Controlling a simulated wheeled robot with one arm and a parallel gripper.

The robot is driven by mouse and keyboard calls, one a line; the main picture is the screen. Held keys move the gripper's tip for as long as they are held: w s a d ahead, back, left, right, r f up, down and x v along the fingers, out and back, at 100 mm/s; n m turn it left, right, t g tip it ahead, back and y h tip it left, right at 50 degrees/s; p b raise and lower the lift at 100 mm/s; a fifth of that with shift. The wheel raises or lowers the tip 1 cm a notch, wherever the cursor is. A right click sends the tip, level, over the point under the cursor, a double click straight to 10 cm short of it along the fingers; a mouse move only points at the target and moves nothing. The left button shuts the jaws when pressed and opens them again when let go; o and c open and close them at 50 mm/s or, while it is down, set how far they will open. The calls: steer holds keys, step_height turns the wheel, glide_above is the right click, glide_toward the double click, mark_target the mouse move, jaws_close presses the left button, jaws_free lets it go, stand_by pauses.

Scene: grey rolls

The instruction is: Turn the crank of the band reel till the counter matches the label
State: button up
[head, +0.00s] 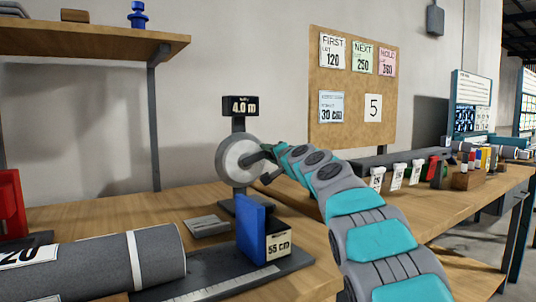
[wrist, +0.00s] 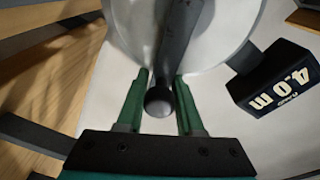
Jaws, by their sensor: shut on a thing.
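The band reel (head: 232,165) is a pale disc on a dark post on the bench. It fills the upper part of the wrist view (wrist: 215,35). The counter (head: 240,106) above it reads 4.0 m; it also shows upside down in the wrist view (wrist: 280,82). The dark crank (wrist: 178,45) crosses the disc face and ends in a round knob (wrist: 159,102). My gripper (wrist: 161,88) has its green fingers on both sides of the crank handle, shut on it. In the head view my arm partly hides the handle. A paper on the board (head: 373,108) reads 5.
A large grey roll (head: 100,262) lies front left, near a blue block (head: 250,226) and a 55 cm sign (head: 278,244). The cork board (head: 352,75) holds several paper labels. Small tagged items (head: 397,177) stand on the right bench. A shelf (head: 90,40) hangs upper left.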

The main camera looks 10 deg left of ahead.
jaws_close()
stand_by(0.6)
steer(key=shift+f, duration=0.1)
stand_by(0.3)
